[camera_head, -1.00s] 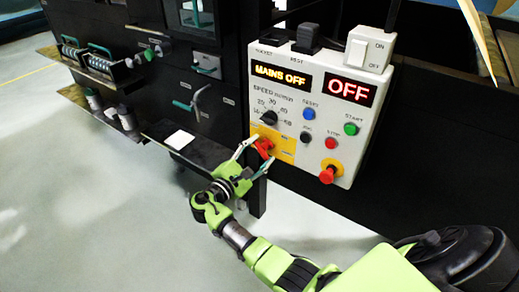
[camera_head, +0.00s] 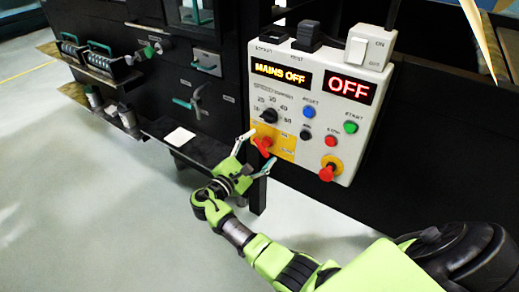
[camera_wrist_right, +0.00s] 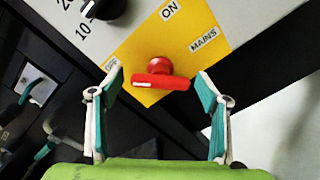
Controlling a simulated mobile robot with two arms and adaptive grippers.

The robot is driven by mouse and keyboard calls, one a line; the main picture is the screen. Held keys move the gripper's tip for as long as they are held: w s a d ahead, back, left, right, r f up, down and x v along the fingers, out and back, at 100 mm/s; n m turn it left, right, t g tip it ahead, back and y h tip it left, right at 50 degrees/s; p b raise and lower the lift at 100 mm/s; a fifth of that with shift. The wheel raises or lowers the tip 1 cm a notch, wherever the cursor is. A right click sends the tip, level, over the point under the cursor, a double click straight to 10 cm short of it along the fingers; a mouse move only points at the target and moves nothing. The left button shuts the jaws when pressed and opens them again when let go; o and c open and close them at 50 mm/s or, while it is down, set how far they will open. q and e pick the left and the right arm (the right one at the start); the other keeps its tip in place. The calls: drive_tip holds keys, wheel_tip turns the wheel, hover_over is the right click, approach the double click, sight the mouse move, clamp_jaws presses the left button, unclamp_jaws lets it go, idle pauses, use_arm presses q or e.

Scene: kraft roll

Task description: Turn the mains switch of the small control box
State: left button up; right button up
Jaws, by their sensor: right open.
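The small control box (camera_head: 345,130) is a pale panel with two displays reading MAINS OFF (camera_head: 281,75) and OFF (camera_head: 350,90). Its mains switch (camera_head: 264,146) is a red rotary handle on a yellow plate at the lower left. In the right wrist view the mains switch (camera_wrist_right: 160,76) shows its red bar lying nearly level, near the labels ON and MAINS. My right gripper (camera_head: 256,155) is open in front of the switch. In the wrist view its fingers (camera_wrist_right: 163,103) stand apart on either side of the red bar, not touching it. My left gripper is not in view.
A red emergency-style button (camera_head: 328,172) sits right of the switch on the same panel. The selector knob (camera_head: 268,116) is just above. A dark shelf with a white pad (camera_head: 180,137) is at the left. Open floor (camera_head: 90,220) lies lower left.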

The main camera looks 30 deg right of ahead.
drive_tip(key=v, duration=0.7)
drive_tip(key=shift+a, duration=0.2)
drive_tip(key=shift+s+f, duration=0.1)
